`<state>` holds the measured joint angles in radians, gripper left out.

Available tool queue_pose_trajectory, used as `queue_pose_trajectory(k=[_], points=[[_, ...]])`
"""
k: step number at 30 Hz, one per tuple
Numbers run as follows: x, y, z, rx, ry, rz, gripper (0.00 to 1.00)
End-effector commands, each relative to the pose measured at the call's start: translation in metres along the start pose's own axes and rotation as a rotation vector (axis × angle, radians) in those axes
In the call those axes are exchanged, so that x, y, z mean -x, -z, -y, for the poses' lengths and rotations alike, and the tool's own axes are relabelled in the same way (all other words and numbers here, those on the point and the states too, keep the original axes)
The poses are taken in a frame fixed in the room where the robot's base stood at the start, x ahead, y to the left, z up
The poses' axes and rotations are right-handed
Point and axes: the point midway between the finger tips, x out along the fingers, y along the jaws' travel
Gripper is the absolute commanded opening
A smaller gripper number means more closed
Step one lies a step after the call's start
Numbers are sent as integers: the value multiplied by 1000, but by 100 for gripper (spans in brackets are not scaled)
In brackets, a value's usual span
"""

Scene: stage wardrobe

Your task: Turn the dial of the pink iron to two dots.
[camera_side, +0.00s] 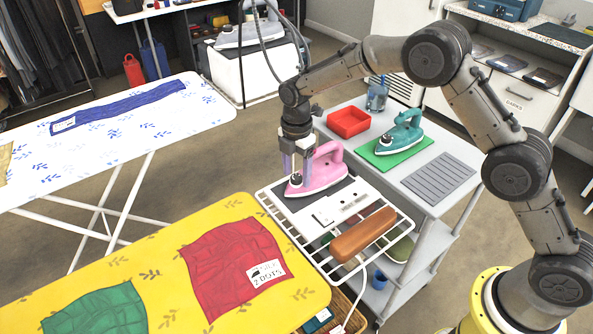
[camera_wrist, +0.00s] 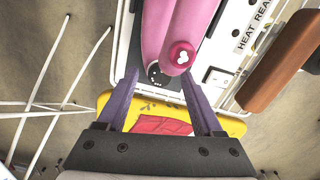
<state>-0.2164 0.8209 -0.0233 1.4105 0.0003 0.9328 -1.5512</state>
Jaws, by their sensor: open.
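The pink iron (camera_side: 322,172) rests on a dark plate in the white wire rack, nose toward the left. Its dark dial (camera_side: 296,180) is on the body near the nose. In the wrist view the dial (camera_wrist: 156,75) shows small white dots, partly hidden by the pink handle (camera_wrist: 190,30); its setting cannot be read. A pink button (camera_wrist: 181,55) with a white mark is on the handle end. My gripper (camera_side: 297,175) points down over the dial. In the wrist view its two purple fingers (camera_wrist: 159,76) are apart, one either side of the dial, with no visible grip on it.
A white panel (camera_side: 342,201) and a brown bar (camera_side: 363,234) lie beside the iron. A teal iron (camera_side: 400,134) on a green mat and a red tray (camera_side: 348,122) stand behind. A card reading "SILK 2 DOTS" (camera_side: 266,273) lies on red cloth (camera_side: 220,262) on the yellow board (camera_side: 160,250).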

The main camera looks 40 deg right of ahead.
Motion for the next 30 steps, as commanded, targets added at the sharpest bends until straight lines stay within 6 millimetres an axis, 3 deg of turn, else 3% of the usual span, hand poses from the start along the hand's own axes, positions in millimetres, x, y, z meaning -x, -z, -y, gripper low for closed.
queue_pose_trajectory(k=[4,15,30], points=[[0,0,0,0,1,0,64],[0,0,0,0,1,0,0],[1,0,0,-89,0,0,0]])
